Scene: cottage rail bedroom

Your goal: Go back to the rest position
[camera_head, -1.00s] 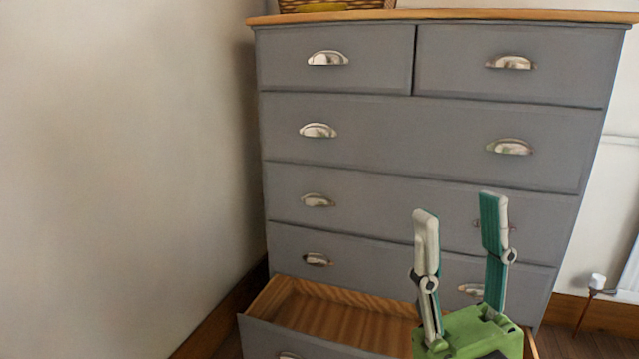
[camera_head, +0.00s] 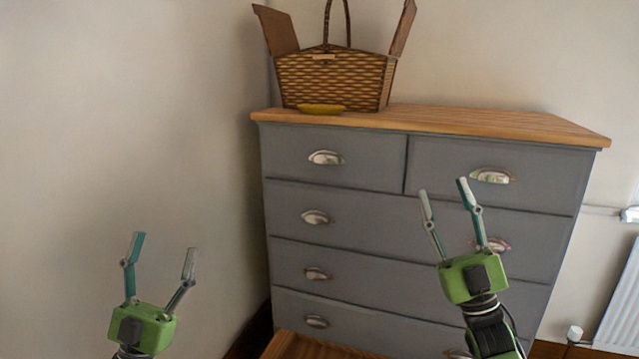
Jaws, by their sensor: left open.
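My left gripper (camera_head: 160,262) is at the lower left, in front of the plain wall. Its fingers point up and stand apart, open and empty. My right gripper (camera_head: 443,195) is in front of the right half of the grey chest of drawers (camera_head: 385,170). Its fingers point up with a gap between them, open with nothing held. The other drawers are shut.
A wicker basket (camera_head: 335,80) with raised lid flaps stands on the chest's wooden top, at its left. A flat yellow-green item (camera_head: 321,109) lies in front of it. A radiator (camera_head: 615,290) is on the right wall. The right of the chest top is clear.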

